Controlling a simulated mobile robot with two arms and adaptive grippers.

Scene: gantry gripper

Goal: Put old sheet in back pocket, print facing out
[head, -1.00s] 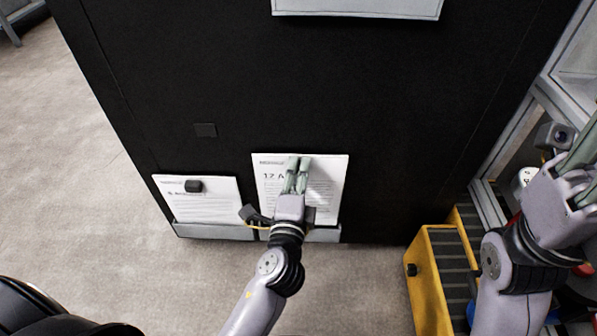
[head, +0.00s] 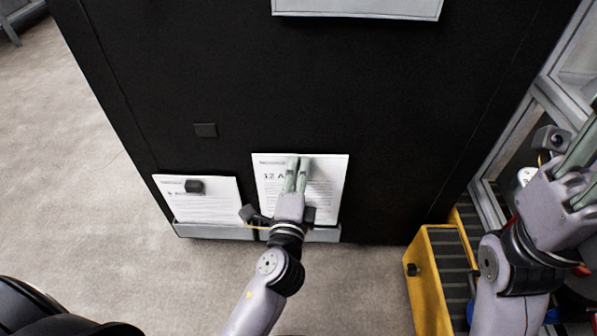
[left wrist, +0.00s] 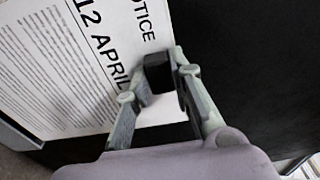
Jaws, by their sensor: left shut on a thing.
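A white printed sheet (head: 325,190), headed "12 A…", stands upright against the black panel, print facing out. Its lower edge is at a pale pocket strip (head: 325,235). In the left wrist view the sheet (left wrist: 50,70) reads "NOTICE 12 APRIL". My left gripper (head: 298,163) is in front of its upper part, shut on a small dark block (left wrist: 158,70) that the fingers partly hide. A second printed sheet (head: 215,207) stands in the pocket to the left, under a black block (head: 194,186). My right gripper (head: 588,145) is at the right edge, its tips cut off.
The black panel (head: 330,90) carries another dark block (head: 205,130) and a pale-edged board (head: 357,8) at the top. A yellow step (head: 428,275) stands at lower right beside metal framing (head: 530,120). The floor (head: 110,225) at left is clear.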

